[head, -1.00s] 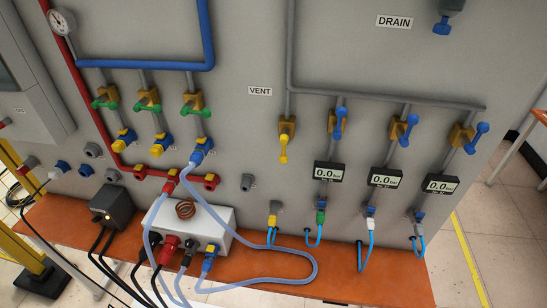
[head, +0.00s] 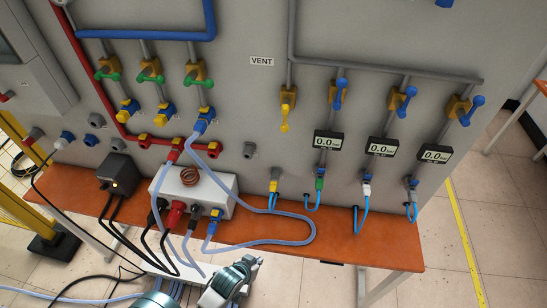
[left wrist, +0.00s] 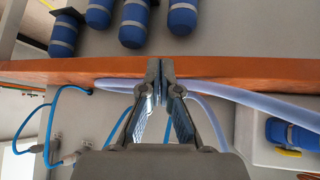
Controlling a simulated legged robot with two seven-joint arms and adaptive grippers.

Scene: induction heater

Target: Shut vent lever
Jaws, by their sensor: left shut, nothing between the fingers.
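The vent lever (head: 286,118) is yellow and hangs straight down from its yellow valve on the grey pipe, below and right of the VENT label (head: 262,61). My left gripper (head: 252,265) is at the bottom of the head view, in front of the orange shelf and well below the lever, apart from it. In the left wrist view its two fingers (left wrist: 160,70) are together with nothing between them. I cannot make out the vent lever in the left wrist view. My right gripper is in neither view.
Three blue levers (head: 403,99) stand right of the vent lever, above digital gauges (head: 328,142). The orange shelf (head: 340,247) carries a white box (head: 222,190) with a copper coil. Blue hoses (head: 270,241) loop near my left gripper. The panel face around the vent lever is clear.

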